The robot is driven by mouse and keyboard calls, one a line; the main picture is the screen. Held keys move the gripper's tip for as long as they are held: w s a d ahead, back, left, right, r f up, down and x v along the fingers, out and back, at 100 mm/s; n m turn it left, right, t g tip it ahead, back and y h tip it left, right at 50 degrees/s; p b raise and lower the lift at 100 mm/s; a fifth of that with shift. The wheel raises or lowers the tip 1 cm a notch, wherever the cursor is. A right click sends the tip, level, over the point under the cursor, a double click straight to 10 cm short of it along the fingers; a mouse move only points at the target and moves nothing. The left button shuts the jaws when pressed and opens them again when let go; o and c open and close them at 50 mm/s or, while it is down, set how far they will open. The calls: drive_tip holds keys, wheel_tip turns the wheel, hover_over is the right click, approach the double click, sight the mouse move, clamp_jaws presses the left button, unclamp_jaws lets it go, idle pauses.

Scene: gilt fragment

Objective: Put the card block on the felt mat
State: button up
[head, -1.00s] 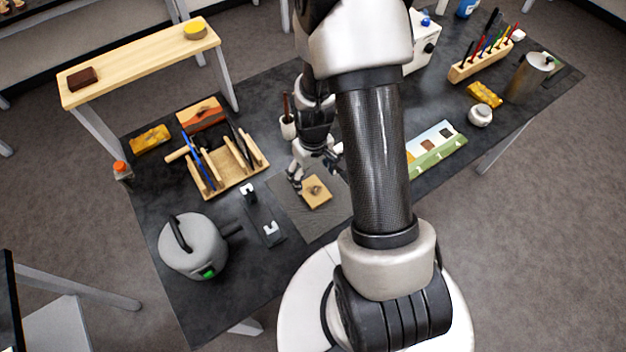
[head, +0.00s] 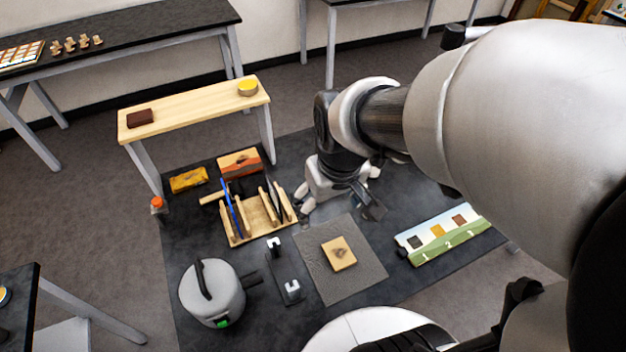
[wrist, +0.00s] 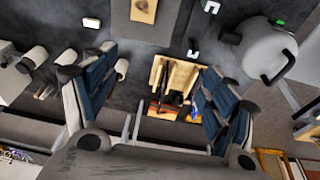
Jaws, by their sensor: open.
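The card block (head: 339,253), a tan flat block with a dark mark on top, lies flat on the grey felt mat (head: 352,291), near its middle and inside its edges. In the wrist view the block (wrist: 143,10) shows at the top edge, cut by the frame, on the dark mat (wrist: 128,33). My gripper (head: 340,206) is open and empty behind the mat, apart from the block. In the wrist view my gripper's (wrist: 140,78) fingers are spread with nothing held between them.
A wooden rack (head: 255,222) with tools stands left of my gripper. A grey pot (head: 211,292) and a black stand with white holders (head: 291,289) are left of the mat. A picture panel (head: 440,236) lies to the right. A wooden shelf (head: 190,108) rises behind.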

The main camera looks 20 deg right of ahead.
drive_tip(key=s+a+r+t, duration=0.2)
drive_tip(key=s+a+r, duration=0.2)
drive_tip(key=s+r, duration=0.3)
drive_tip(key=s, duration=0.2)
drive_tip(key=shift+s+r, duration=0.3)
drive_tip(key=shift+s, duration=0.1)
